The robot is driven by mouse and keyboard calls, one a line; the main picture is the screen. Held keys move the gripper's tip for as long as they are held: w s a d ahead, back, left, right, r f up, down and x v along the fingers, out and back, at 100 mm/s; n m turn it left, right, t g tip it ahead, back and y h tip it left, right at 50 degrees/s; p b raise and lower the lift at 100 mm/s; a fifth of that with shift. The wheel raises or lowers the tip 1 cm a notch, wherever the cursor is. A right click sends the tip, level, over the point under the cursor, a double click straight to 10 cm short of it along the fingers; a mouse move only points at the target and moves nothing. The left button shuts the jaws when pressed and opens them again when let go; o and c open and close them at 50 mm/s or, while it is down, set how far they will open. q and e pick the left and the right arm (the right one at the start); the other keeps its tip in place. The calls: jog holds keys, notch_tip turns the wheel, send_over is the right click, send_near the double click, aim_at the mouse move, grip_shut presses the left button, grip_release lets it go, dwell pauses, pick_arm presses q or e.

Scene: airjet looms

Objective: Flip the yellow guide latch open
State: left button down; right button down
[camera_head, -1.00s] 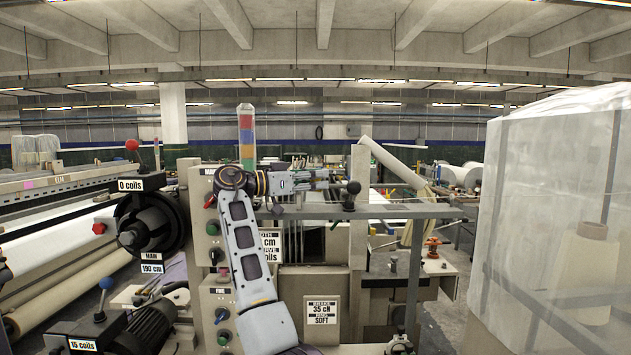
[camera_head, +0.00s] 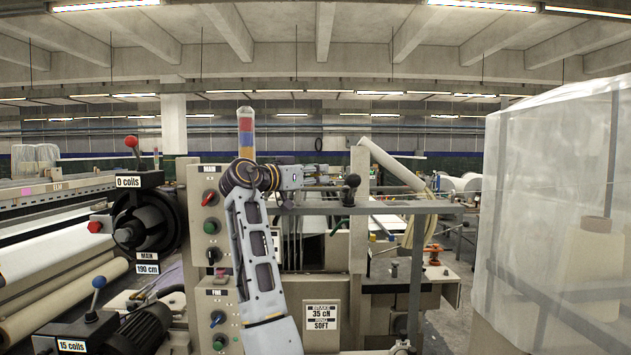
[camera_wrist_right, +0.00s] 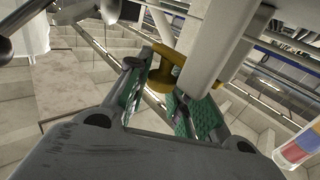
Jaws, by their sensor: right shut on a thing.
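The yellow guide latch (camera_wrist_right: 170,68) shows in the right wrist view, beside a pale post (camera_wrist_right: 218,45). My right gripper (camera_wrist_right: 160,84) is shut on the latch, with its green-padded fingers on either side of it. In the head view my right gripper (camera_head: 320,186) reaches rightward along the grey rail (camera_head: 410,208), close to a black ball knob (camera_head: 351,180). The latch cannot be made out there. My left gripper is not in view.
Control panels with knobs (camera_head: 212,225) stand left of my arm, under a striped signal light (camera_head: 246,135). A ball-ended lever (camera_wrist_right: 15,32) lies at the upper left of the wrist view. A translucent covered frame (camera_head: 550,220) fills the right side.

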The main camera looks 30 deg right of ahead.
jog(key=shift+t, duration=0.3)
jog(key=c, duration=1.3)
grip_release()
jog(key=shift+w, duration=0.1)
jog(key=shift+o, duration=0.2)
jog(key=v, duration=1.2)
